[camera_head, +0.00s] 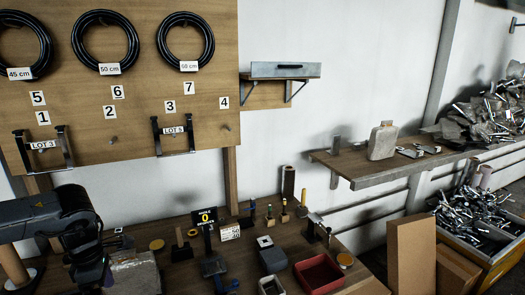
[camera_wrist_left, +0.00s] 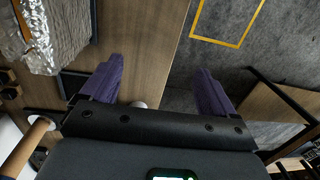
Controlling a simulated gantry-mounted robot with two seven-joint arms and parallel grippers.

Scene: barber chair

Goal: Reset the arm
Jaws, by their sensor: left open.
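My left arm (camera_head: 62,225) comes in from the left edge in the head view, black and bent. Its wrist points down beside the left part of the bench, and its fingertips are not clearly seen there. In the left wrist view my left gripper (camera_wrist_left: 158,70) shows two purple fingers spread well apart. Nothing is between them. They hang over the edge of a wooden surface (camera_wrist_left: 150,40), with grey floor beyond. My right arm and gripper are in neither view.
The bench holds a black "0" sign (camera_head: 207,217), a red tray (camera_head: 318,273) and several small tools. A block-like object (camera_head: 135,273) sits close to my left arm. Coiled black hoses (camera_head: 105,42) hang on the board. A wall shelf (camera_head: 350,165) and scrap-filled bins (camera_head: 475,220) stand right.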

